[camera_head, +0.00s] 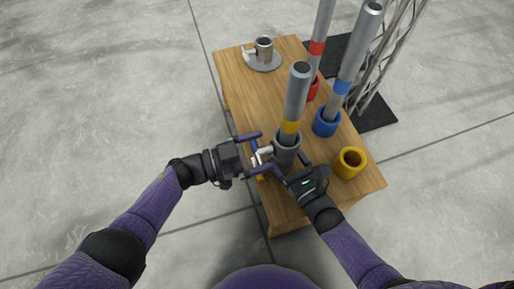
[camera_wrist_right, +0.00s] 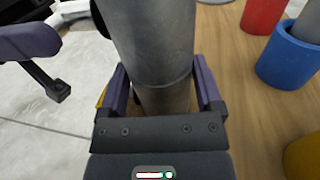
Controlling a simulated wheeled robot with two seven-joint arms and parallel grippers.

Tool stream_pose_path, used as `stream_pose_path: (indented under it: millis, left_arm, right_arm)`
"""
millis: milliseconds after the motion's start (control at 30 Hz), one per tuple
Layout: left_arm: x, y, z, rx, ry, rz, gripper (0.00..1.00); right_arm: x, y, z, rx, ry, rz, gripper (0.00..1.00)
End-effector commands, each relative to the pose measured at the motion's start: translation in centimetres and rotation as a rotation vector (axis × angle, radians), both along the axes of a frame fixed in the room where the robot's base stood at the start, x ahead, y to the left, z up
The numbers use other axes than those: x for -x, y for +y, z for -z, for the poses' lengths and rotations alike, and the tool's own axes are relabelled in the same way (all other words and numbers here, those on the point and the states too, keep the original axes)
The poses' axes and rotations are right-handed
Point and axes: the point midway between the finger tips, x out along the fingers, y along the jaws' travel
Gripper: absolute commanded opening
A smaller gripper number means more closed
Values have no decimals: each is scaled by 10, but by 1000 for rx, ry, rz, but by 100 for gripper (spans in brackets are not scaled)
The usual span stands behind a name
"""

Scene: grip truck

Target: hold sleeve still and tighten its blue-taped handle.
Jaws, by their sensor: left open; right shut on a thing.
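The grey sleeve (camera_head: 287,148) stands upright on the wooden table, with a yellow-banded grey tube (camera_head: 296,92) standing in it. My right gripper (camera_head: 289,165) is shut on the sleeve from the near right side. In the right wrist view its fingers (camera_wrist_right: 162,88) lie on both sides of the grey sleeve (camera_wrist_right: 163,98). A small blue-taped handle (camera_head: 254,146) sticks out on the sleeve's left side, beside white metal parts. My left gripper (camera_head: 263,151) is open, its fingers on either side of the handle area. Contact with the handle cannot be told.
A blue cup (camera_head: 326,123) and a red cup (camera_head: 312,91) hold tall grey tubes. An empty yellow cup (camera_head: 347,167) stands at the right. A metal truss (camera_head: 388,55) stands beyond the table.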

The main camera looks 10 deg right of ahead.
Motion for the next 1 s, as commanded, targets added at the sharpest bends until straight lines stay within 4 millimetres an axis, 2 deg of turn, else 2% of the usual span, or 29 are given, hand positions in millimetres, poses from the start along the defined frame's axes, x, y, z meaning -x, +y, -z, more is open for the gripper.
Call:
stream_pose_path:
  millis: [33,67,367,400,633,833,867,900,1000]
  left_arm:
    - [0,0,0,0,0,0,100]
    - [0,0,0,0,0,0,96]
    - [0,0,0,0,0,0,32]
    - [0,1,0,1,1,0,29]
    - [-1,1,0,22,173,0,29]
    - [-1,1,0,22,175,0,29]
    - [-1,1,0,22,175,0,90]
    - [-1,1,0,22,174,0,98]
    - [-1,1,0,22,174,0,100]
  right_arm:
    - [0,0,0,0,1,-1,0]
    - [0,0,0,0,1,-1,0]
    - [0,0,0,0,1,-1,0]
    - [0,0,0,0,1,-1,0]
    - [0,0,0,0,1,-1,0]
    - [0,0,0,-1,1,0,0]
    - [0,0,0,0,1,0,0]
    - [0,0,0,-1,1,0,0]
    - [0,0,0,0,1,0,0]
